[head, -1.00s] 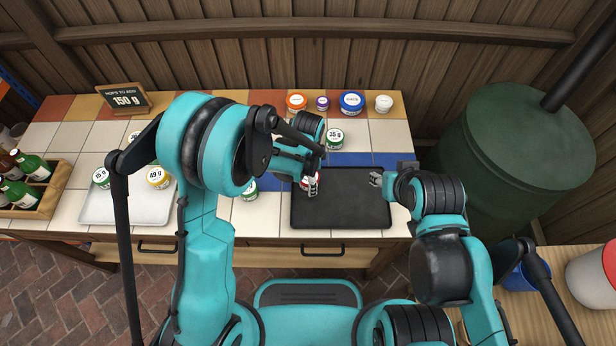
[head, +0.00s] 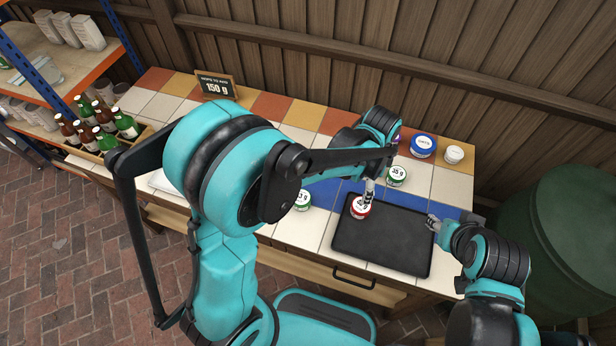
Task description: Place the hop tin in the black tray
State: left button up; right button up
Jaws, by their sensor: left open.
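The black tray (head: 385,246) lies on the tiled counter. A tin with a red body and a white lid label (head: 359,210) sits at the tray's far-left corner. My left gripper (head: 370,192) is open right at this tin, its fingers over the lid's far side. A green tin marked 35 g (head: 397,177) stands behind the tray. Another green tin (head: 302,200) stands to the tray's left, its label partly covered by my arm. My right gripper (head: 433,222) hovers by the tray's right edge; its finger opening is too small to read.
A blue tin (head: 422,146), a white tin (head: 453,155) and a partly hidden purple one stand along the back. A sign reading 150 g (head: 215,86) and a crate of bottles (head: 95,140) are at left. A green barrel (head: 580,240) stands right. Most of the tray is bare.

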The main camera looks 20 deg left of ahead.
pick_arm(q)
jog(key=s+a+r+n+t, duration=0.3)
jog(key=s+a+r+n, duration=0.3)
jog(key=a+n, duration=0.1)
jog(key=s+a+r+n+t, duration=0.3)
jog(key=s+a+r+n, duration=0.3)
jog(key=a, duration=0.3)
jog(key=shift+a+n+t, duration=0.3)
jog(key=shift+n+t, duration=0.1)
jog(key=shift+n, duration=0.2)
